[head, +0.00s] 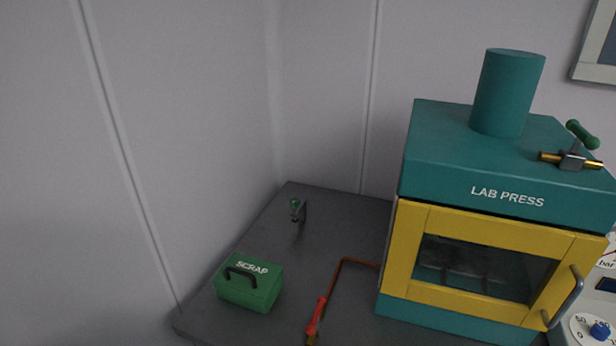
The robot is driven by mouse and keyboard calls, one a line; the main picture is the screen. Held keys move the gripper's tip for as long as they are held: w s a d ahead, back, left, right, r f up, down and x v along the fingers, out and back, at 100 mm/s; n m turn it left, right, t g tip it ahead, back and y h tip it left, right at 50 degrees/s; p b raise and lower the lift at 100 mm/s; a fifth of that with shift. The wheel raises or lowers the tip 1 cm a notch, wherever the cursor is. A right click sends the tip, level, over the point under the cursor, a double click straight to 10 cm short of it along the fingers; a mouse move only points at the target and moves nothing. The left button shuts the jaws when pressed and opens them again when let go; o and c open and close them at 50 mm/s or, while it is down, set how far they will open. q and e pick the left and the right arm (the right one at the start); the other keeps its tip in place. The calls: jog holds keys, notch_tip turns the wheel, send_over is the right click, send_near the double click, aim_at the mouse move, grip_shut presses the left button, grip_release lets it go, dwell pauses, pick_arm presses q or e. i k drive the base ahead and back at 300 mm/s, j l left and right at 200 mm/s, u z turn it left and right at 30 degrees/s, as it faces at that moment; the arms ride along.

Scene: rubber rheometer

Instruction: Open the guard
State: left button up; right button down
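The guard (405,260) is a yellow-framed door with a dark window on the front of the teal lab press (430,150), at the right of the head view. It looks shut, with its frame flush against the press body. A grey bar handle (566,300) stands upright on the guard's right side. Neither of my grippers is in the head view, and nothing touches the guard or its handle.
A green scrap box (247,292) with a black handle sits on the dark table (345,225). A copper pipe with a red lever (317,317) runs left of the press. A small green-topped fitting (297,210) stands further back. A dial with a blue knob (599,331) is at lower right.

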aim_at(576, 255)
jog(key=z, duration=1.15)
